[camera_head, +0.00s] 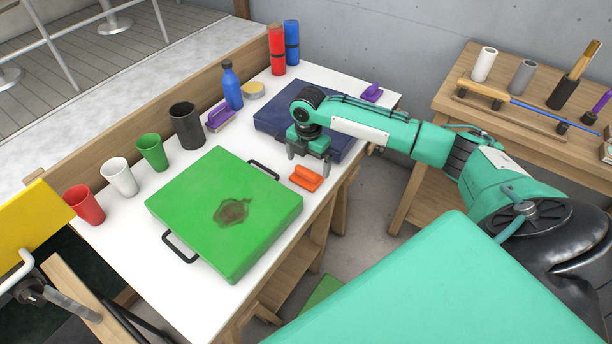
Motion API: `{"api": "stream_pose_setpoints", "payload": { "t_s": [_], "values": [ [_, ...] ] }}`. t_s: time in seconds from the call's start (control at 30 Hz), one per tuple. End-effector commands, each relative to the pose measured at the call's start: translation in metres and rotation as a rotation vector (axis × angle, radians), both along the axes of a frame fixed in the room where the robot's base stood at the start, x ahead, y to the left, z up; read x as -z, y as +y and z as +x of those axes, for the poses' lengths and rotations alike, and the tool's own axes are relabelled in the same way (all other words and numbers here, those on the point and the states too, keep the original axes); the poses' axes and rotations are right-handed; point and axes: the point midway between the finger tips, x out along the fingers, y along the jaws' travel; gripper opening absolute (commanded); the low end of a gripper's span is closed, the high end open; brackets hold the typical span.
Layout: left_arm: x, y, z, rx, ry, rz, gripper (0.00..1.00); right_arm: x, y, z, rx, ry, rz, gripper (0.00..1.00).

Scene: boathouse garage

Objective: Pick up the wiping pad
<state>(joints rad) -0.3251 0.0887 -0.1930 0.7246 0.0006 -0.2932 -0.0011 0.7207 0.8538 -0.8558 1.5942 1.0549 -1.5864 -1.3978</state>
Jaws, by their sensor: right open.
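An orange pad with a raised grip (306,178), which looks like the wiping pad, lies on the white table beside the green case. My right gripper (309,161) points down with its jaws apart, just behind the orange pad in the picture. It is empty, and I see a gap between it and the pad. Two purple handled pieces also lie on the table, one by the blue bottle (220,117) and one at the far right corner (372,93). The green case (200,195) has a dark brown stain (231,212) on top. My left gripper is out of view.
A dark blue case (270,121) lies partly under my right arm. Several cups, a blue bottle (232,88) and red and blue cylinders line the table's back edge. A wooden bench (440,100) with tools stands at the right, across a floor gap.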

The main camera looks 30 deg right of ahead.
Motion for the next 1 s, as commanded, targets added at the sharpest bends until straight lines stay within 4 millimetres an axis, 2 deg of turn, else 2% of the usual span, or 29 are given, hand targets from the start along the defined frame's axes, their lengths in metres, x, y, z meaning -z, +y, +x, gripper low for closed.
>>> {"api": "stream_pose_setpoints", "payload": {
  "t_s": [0.1, 0.2, 0.4, 0.67, 0.87, 1.0],
  "values": [
    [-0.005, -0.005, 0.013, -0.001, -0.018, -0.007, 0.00, 0.011, 0.002, 0.000, 0.001, 0.004, -0.001, 1.00],
    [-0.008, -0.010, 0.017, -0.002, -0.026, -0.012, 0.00, 0.026, 0.005, 0.002, 0.001, 0.004, 0.000, 1.00],
    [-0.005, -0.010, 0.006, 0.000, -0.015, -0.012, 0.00, 0.050, 0.004, 0.002, -0.001, 0.002, -0.002, 1.00],
    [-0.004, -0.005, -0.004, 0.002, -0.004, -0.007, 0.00, 0.052, 0.004, 0.003, 0.000, 0.001, -0.001, 1.00],
    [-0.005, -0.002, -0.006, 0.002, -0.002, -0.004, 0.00, 0.052, 0.004, 0.003, 0.000, 0.001, -0.001, 0.61],
    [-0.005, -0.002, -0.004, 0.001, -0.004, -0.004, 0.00, 0.052, 0.004, 0.003, 0.000, 0.001, -0.001, 0.58]
  ]
}}
